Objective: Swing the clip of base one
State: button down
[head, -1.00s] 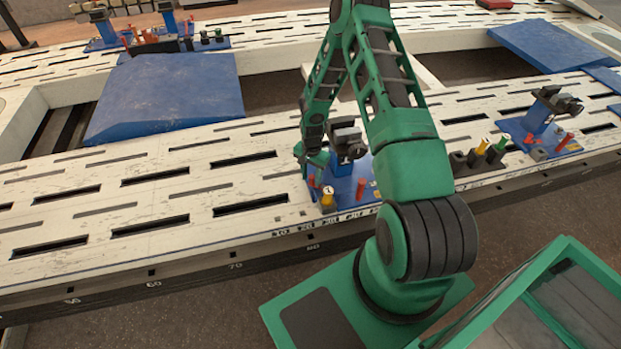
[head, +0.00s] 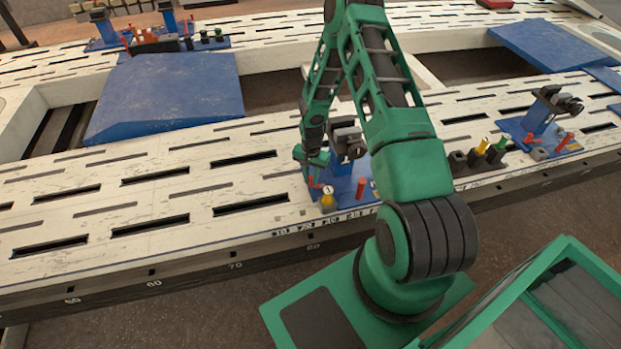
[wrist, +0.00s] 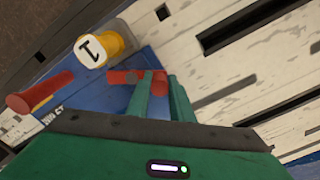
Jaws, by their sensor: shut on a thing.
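Base one is a blue plate (head: 350,187) on the near white bench, with a dark grey clamp head (head: 347,140) on a blue upright. A yellow peg with a white top marked 1 (wrist: 92,49) stands at its front edge and shows in the head view (head: 328,198). My gripper (wrist: 158,84) has its green fingers shut on a red clip (wrist: 136,77) beside the yellow peg. A second red bar (wrist: 40,93) sticks up left of it in the wrist view. In the head view my gripper (head: 315,172) is at the left of the base, and the clip is mostly hidden.
Another blue base (head: 540,140) with a clamp stands to the right, with black holders and yellow and green pegs (head: 483,147) beside it. More bases stand on the far bench. The slotted bench top (head: 130,205) left of base one is clear.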

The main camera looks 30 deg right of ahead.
jog(key=shift+s+a+n, duration=0.3)
jog(key=shift+n, duration=0.7)
jog(key=shift+s+a+n, duration=0.25)
jog(key=shift+s+n, duration=0.05)
jog(key=shift+n, duration=0.7)
jog(key=c, duration=1.6)
grip_release()
jog(key=shift+o, duration=0.2)
notch_tip(320, 180, up, 11)
jog(key=shift+f, duration=0.1)
